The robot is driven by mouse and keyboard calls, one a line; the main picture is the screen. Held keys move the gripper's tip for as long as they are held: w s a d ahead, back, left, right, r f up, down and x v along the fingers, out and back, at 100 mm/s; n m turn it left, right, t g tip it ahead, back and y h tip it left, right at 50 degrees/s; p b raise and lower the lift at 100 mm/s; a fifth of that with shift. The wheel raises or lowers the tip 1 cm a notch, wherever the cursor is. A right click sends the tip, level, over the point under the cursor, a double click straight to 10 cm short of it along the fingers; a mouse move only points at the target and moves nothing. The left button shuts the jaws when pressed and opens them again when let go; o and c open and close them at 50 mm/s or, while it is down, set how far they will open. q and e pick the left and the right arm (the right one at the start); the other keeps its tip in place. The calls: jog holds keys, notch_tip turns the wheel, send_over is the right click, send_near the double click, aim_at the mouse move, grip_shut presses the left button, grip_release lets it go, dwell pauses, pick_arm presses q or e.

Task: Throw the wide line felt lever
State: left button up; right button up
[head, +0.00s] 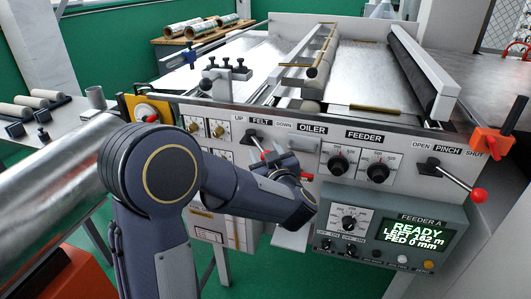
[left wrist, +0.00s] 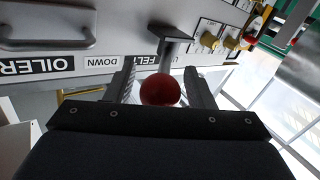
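The felt lever (head: 255,141) sits on the front panel, under the label FELT between UP and DOWN. In the head view it slopes down to the right, toward the DOWN side, and my left gripper partly hides it. Its red ball knob (head: 307,177) shows beside the gripper. In the left wrist view, the red knob (left wrist: 160,90) lies between my two fingers, with the lever's dark stem (left wrist: 170,42) beyond it. My left gripper (head: 283,160) is open around the knob, with narrow gaps showing at its sides. My right gripper is not in view.
The OILER handle (left wrist: 45,35) is close beside the felt lever. Brass knobs (head: 218,131) are to the left. A display box (head: 390,235) reading READY hangs below.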

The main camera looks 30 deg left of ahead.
pick_arm(q)
grip_shut()
jog(key=shift+s, duration=0.1)
